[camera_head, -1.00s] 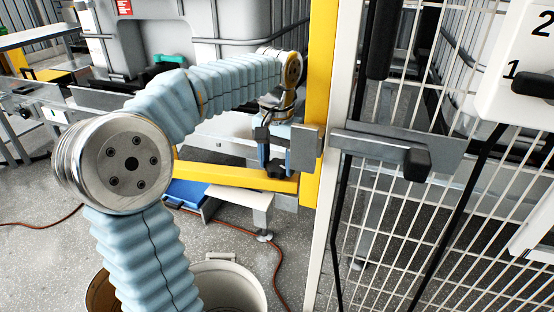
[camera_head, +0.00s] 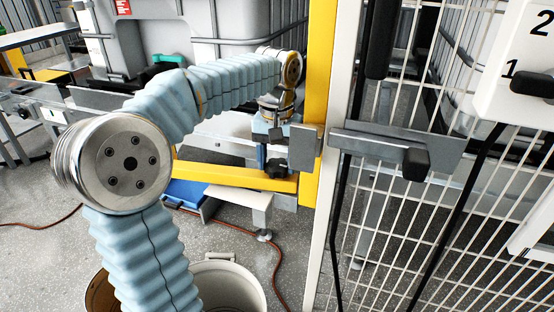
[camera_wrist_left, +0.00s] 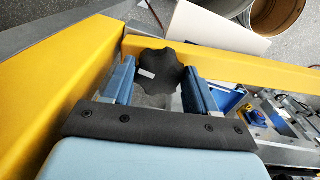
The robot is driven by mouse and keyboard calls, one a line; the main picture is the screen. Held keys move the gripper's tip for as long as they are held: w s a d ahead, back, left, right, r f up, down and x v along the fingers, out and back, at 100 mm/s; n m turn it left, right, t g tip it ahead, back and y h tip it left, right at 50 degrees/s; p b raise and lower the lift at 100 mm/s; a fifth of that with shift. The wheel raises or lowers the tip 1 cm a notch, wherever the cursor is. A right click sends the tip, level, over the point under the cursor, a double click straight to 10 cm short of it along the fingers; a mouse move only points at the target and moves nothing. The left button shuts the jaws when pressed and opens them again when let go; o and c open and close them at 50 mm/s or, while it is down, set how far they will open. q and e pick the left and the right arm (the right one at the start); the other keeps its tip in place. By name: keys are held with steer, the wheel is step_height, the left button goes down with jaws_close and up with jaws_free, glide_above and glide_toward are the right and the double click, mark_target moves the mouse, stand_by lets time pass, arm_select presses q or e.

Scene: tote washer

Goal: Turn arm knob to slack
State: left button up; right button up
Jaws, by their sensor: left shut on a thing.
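A black lobed knob (camera_head: 277,168) with a small pale mark on it sits at the yellow bar in the head view. In the left wrist view the knob (camera_wrist_left: 158,70) lies between the two blue fingers of my left gripper (camera_wrist_left: 160,74). The left gripper (camera_head: 268,158) is shut on the knob from above, with its wrist pointing down. Part of the knob's grip is hidden in the head view. My right gripper is not in view.
The yellow bar (camera_head: 225,173) runs below the gripper to a yellow post (camera_head: 318,90). A white mesh gate (camera_head: 400,230) with a latch plate (camera_head: 395,145) stands to the right. A round bin (camera_head: 235,275) and an orange cable (camera_head: 277,262) are on the floor.

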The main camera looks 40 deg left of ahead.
mark_target(277, 165)
arm_select(q)
steer(key=o, duration=1.1)
steer(key=shift+c, duration=0.2)
step_height(277, 165, up, 14)
steer(key=shift+f, duration=0.1)
